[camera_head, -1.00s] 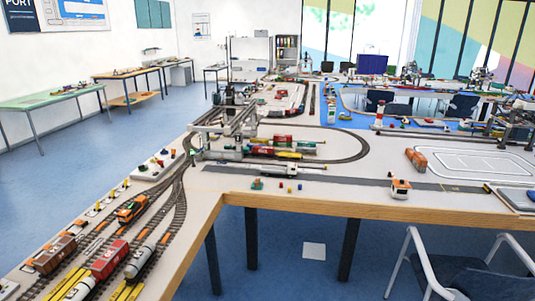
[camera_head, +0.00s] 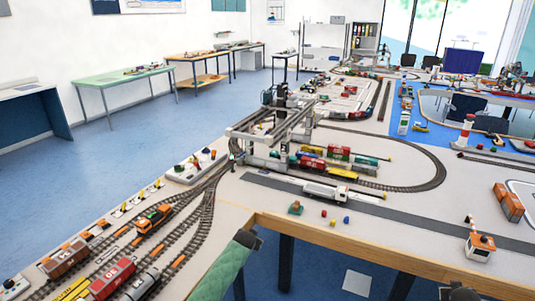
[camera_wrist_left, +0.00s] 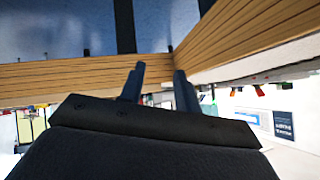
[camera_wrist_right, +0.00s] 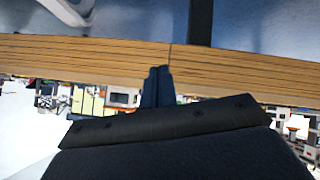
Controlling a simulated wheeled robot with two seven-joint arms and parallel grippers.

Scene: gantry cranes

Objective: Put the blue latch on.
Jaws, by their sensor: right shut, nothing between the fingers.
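A small blue piece (camera_head: 347,220) lies on the table (camera_head: 400,257) near its front edge, beside a red piece (camera_head: 324,213). I cannot tell whether this blue piece is the latch. In the left wrist view my left gripper (camera_wrist_left: 160,82) has its two fingers apart with nothing between them, below the wooden table edge in the picture. In the right wrist view my right gripper (camera_wrist_right: 157,85) has its fingers together and empty, also close to a wooden edge in the picture.
A gantry crane (camera_head: 270,125) spans tracks with colourful wagons (camera_head: 340,153). A white tanker truck (camera_head: 327,192) stands on the grey road. An orange-white vehicle (camera_head: 480,245) is at right, and trains (camera_head: 112,278) fill the left.

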